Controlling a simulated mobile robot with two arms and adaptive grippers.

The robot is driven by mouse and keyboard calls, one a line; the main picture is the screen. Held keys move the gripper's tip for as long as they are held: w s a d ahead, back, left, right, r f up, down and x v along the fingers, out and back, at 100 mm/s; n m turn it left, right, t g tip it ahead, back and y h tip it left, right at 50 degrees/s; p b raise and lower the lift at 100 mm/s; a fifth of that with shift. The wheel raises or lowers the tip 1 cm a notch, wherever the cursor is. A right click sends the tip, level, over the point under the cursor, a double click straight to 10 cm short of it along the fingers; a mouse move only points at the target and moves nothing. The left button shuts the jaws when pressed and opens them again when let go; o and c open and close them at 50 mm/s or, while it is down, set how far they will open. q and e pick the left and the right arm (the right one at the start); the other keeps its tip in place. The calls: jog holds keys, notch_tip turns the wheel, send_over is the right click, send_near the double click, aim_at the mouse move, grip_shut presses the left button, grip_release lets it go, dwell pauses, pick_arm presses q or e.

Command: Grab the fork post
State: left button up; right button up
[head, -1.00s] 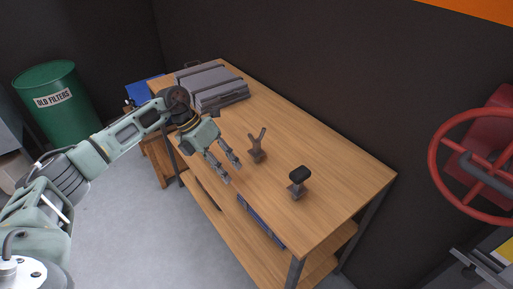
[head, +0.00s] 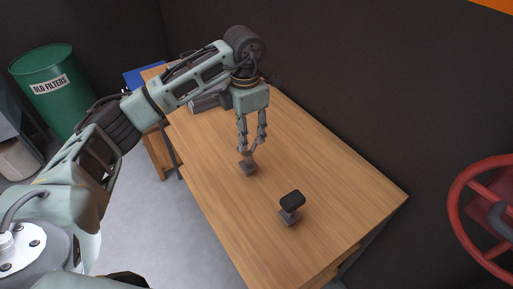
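The fork post (head: 248,168) is a small grey post on a square foot, standing on the wooden workbench. Its forked top is hidden behind or between my fingers. My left gripper (head: 250,149) points down right over it, with the fingertips at the top of the post. A gap shows between the upper fingers, but I cannot tell whether the tips are closed on the post. A second post with a black padded top (head: 291,203) stands nearer on the bench, to the right of the fork post. My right gripper is not in view.
The workbench (head: 340,190) is bare around the two posts. Grey metal cases (head: 205,104) lie at its far end, partly behind my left arm. A dark wall runs along the bench's back. A red wheel (head: 463,215) is at the right, a green barrel (head: 50,95) at the left.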

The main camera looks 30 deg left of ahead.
aim_at(248, 151)
pick_arm(q)
jog(key=shift+w+d+f, duration=0.1)
jog(key=shift+f, duration=0.15)
jog(key=f+p, duration=0.1)
jog(key=s+f+p, duration=0.1)
jog(key=f, duration=0.1)
jog(key=shift+s+p, duration=0.1)
jog(key=shift+p, duration=0.3)
jog(key=f, duration=0.2)
jog(key=f+p, duration=0.1)
jog(key=shift+w, duration=0.25)
jog(key=shift+w+f, duration=0.15)
jog(key=shift+f, duration=0.35)
grip_shut()
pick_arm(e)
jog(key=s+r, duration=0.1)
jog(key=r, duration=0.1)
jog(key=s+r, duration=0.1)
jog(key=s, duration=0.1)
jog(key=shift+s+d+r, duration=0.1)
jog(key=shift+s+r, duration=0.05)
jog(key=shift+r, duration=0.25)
